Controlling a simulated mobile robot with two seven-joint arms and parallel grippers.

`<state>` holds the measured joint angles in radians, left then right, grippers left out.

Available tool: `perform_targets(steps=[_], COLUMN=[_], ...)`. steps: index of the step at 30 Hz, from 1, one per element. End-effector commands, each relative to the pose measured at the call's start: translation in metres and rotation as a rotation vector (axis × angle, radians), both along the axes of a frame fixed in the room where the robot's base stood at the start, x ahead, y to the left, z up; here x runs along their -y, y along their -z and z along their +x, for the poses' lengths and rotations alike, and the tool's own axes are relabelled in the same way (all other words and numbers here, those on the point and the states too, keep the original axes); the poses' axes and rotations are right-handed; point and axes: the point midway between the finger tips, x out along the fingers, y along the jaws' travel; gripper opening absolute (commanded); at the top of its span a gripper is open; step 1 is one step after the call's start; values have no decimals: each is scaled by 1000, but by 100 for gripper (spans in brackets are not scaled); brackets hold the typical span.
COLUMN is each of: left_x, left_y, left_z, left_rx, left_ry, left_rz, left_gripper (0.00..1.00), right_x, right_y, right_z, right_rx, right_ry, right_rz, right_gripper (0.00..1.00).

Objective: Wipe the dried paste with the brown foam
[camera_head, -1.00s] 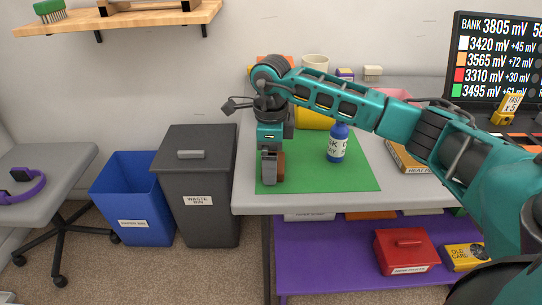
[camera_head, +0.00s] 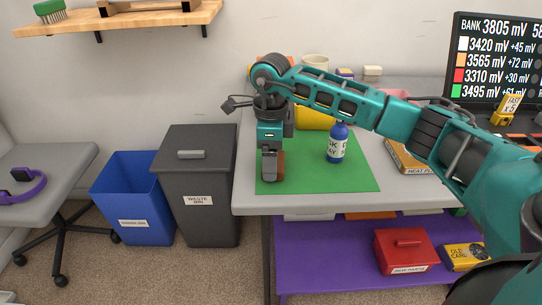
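My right gripper (camera_head: 271,167) comes in from the right and points down at the left part of the green mat (camera_head: 310,180). A brown block, which looks like the brown foam (camera_head: 281,164), shows at the right side of its fingers, low at the mat. The gripper appears shut on it, though the near finger hides most of the block. No dried paste can be made out; the gripper and arm cover part of the mat. My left gripper is not in view.
A blue and white bottle (camera_head: 337,144) stands on the mat right of the gripper, with a yellow item (camera_head: 315,118) behind it. A boxed item (camera_head: 403,157) lies right of the mat. Left of the grey table (camera_head: 420,186) stand a dark waste bin (camera_head: 198,226) and a blue bin (camera_head: 130,195).

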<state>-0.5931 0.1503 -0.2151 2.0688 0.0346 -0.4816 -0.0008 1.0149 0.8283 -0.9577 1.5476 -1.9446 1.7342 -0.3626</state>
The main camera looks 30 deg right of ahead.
Motion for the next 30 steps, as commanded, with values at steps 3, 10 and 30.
perform_targets(steps=[3,10,30], left_x=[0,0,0], left_y=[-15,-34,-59], left_z=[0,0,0], left_rx=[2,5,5], left_ry=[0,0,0], left_rz=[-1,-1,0], left_gripper=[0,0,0], right_x=[0,0,0], right_y=[-17,-41,-75], right_z=[0,0,0], right_rx=[1,1,0], right_ry=[0,0,0], right_rz=[-1,0,0], right_gripper=[48,48,81])
